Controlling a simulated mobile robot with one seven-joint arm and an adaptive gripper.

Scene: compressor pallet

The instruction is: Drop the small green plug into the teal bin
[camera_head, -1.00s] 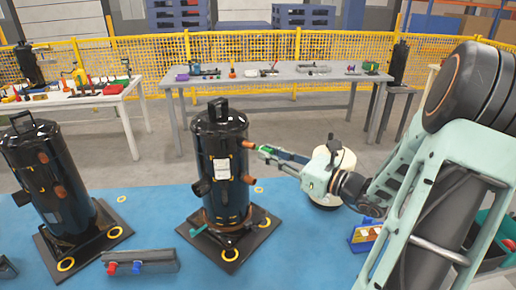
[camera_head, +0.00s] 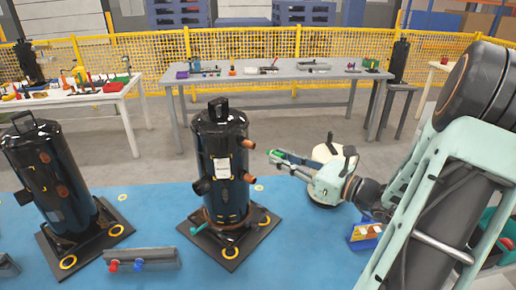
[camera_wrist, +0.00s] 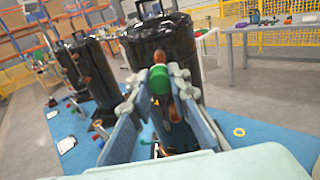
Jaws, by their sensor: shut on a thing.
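The small green plug (camera_head: 275,153) is held between the fingertips of my gripper (camera_head: 279,158). It also shows in the wrist view (camera_wrist: 159,80), pinched between the two fingers. My gripper is to the right of the middle black compressor (camera_head: 222,165), with a visible gap in the head view between the plug and the compressor's upper copper stub (camera_head: 248,144). A teal bin (camera_head: 489,217) is at the right edge of the head view, mostly hidden behind my arm.
Another black compressor (camera_head: 50,175) stands at the left on the blue surface (camera_head: 160,211). A grey block with red and blue knobs (camera_head: 143,260) lies in front. A small blue box (camera_head: 366,243) sits below my wrist. Tables and a yellow fence stand behind.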

